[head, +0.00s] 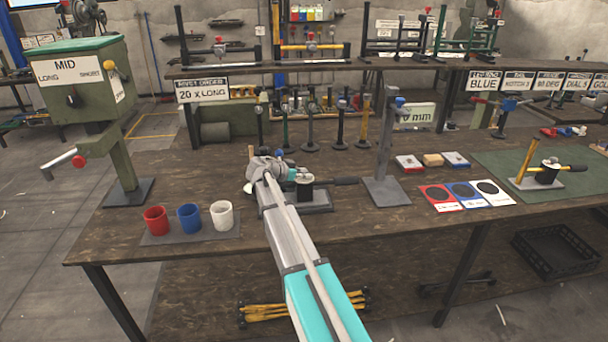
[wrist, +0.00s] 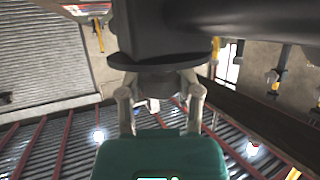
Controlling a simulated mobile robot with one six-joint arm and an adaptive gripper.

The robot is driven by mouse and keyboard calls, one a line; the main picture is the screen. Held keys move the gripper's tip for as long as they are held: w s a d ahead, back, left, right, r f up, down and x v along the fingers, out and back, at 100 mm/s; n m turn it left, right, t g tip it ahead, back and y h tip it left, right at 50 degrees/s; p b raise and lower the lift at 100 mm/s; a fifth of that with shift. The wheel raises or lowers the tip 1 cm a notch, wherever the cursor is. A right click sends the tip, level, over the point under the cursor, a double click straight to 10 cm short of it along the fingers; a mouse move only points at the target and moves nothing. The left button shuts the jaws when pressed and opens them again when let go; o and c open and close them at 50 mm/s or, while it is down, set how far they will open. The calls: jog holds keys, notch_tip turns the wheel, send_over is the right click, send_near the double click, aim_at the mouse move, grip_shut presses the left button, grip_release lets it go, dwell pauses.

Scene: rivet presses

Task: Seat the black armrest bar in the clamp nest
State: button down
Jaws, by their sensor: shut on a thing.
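The black armrest bar (head: 345,181) lies roughly level in the head view and sticks out to the right from my gripper (head: 302,177). The clamp nest (head: 318,203) is a grey base with a dark block on the table, just below and behind the gripper. My arm hides its left part. In the wrist view my gripper (wrist: 160,102) has both fingers against a dark, rounded part (wrist: 160,62), with a large black shape (wrist: 215,18) above it. I cannot tell whether the bar touches the nest or sits above it.
A grey upright post (head: 385,150) stands close to the right of the bar. Red, blue and white cups (head: 189,217) stand on a mat at left. Several upright bars (head: 310,125) stand behind. A similar fixture with a yellow bar (head: 570,168) is at right.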

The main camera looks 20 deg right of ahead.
jog(key=shift+f+b, duration=0.35)
jog(key=shift+c, duration=1)
grip_release()
jog(key=shift+r, duration=0.1)
jog(key=shift+r+p, duration=1.5)
jog(key=shift+p, duration=0.15)
jog(key=s+a+r+p, duration=0.1)
jog(key=s+a, duration=0.1)
jog(key=s, duration=0.6)
jog(key=shift+s+a+r+p, duration=0.2)
jog(key=shift+s+r+p, duration=0.1)
jog(key=shift+r, duration=0.05)
